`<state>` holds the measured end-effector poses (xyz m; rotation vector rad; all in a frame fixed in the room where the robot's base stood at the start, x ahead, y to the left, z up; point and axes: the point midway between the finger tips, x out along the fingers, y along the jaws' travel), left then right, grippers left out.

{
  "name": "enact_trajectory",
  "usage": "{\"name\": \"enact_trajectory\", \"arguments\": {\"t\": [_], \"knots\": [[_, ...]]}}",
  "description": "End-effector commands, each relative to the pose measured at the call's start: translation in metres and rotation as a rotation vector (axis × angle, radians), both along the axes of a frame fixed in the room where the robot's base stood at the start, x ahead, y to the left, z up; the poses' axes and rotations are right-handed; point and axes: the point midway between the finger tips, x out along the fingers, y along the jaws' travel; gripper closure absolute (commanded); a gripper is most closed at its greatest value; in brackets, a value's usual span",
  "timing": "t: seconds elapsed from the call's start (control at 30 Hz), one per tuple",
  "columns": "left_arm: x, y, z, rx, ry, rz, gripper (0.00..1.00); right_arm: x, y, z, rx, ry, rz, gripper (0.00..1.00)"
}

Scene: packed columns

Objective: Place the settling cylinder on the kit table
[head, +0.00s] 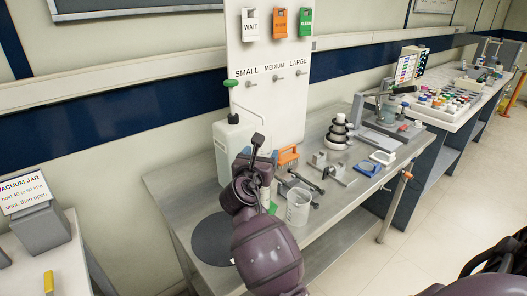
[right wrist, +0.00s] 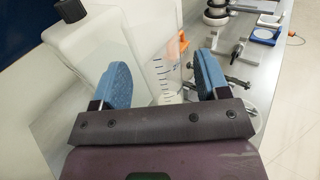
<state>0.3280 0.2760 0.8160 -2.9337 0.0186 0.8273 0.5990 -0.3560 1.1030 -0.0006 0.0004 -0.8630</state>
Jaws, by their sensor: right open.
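A tall clear vessel with dark graduation marks, which looks like the settling cylinder (right wrist: 165,70), stands upright in the right wrist view. It appears between my right gripper's two blue fingers (right wrist: 165,84); I cannot tell whether it lies beyond them. The right gripper is open. In the head view my right gripper (head: 253,165) is over the left part of the steel bench (head: 345,207) and hides most of what stands behind it. My left gripper is not in view. I cannot tell which table is the kit table.
A white jug (head: 231,145) stands close to the gripper, left of the cylinder in the wrist view. A clear beaker (head: 299,208), orange rack (head: 288,158) and black-and-white stack (head: 338,132) stand on the bench. A side table (head: 72,262) is at left. A hook board (head: 268,75) rises behind.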

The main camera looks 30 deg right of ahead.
Motion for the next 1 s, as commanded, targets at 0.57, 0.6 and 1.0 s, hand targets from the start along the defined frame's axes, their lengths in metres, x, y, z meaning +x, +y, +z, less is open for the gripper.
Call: {"name": "enact_trajectory", "arguments": {"t": [0.57,0.6,1.0], "knots": [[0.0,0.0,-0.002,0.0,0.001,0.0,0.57,-0.055,0.064,0.0,0.001,-0.001,-0.001,0.31],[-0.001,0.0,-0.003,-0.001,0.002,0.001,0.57,-0.056,0.065,0.0,0.001,-0.001,-0.001,0.31],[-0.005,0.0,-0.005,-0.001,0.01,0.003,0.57,-0.057,0.066,0.0,0.001,-0.001,-0.001,0.31]]}}
